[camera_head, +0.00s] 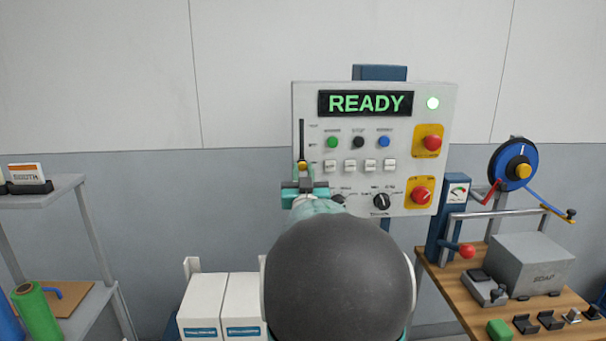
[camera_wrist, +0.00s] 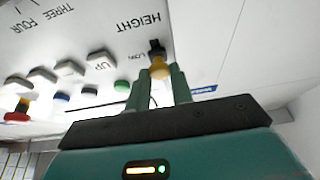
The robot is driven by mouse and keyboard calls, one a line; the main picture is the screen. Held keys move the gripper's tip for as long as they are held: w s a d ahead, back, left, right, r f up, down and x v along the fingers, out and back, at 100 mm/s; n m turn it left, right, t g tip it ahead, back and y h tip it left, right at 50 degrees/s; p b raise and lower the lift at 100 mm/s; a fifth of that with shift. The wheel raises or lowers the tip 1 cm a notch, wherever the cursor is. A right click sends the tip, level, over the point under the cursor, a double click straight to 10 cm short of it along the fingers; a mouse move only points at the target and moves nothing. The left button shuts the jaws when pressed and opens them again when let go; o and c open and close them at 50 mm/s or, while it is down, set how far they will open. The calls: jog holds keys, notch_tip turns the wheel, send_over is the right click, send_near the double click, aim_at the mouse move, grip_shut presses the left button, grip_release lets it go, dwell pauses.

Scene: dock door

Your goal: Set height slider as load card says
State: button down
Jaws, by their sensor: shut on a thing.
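The height slider is a vertical black slot with a yellow knob (camera_head: 302,166) at the left side of the white control panel (camera_head: 270,0). In the wrist view the yellow knob (camera_wrist: 160,70) sits between my gripper's fingertips (camera_wrist: 162,82), just by the words HEIGHT and LOW. My gripper (camera_head: 304,186) is shut on the knob. The panel display (camera_head: 365,103) reads READY in green. A card with an orange stripe (camera_head: 25,172) stands in a black holder on the left shelf; its lettering is too small to read surely.
The panel carries buttons, a dial (camera_head: 381,202) and red knobs on yellow plates (camera_head: 428,141). A wooden bench (camera_head: 455,290) with a grey box and a blue reel (camera_head: 514,166) stands at right. White boxes (camera_head: 243,304) stand below; a grey shelf (camera_head: 60,185) is at left.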

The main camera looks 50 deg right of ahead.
notch_tip(320, 180, up, 5)
jog(key=shift+f, duration=0.1)
jog(key=c, duration=1.2)
grip_release()
jog(key=shift+c, duration=0.2)
jog(key=v, duration=1.3)
jog(key=shift+s+a+f, duration=0.2)
jog(key=shift+s+a, duration=0.05)
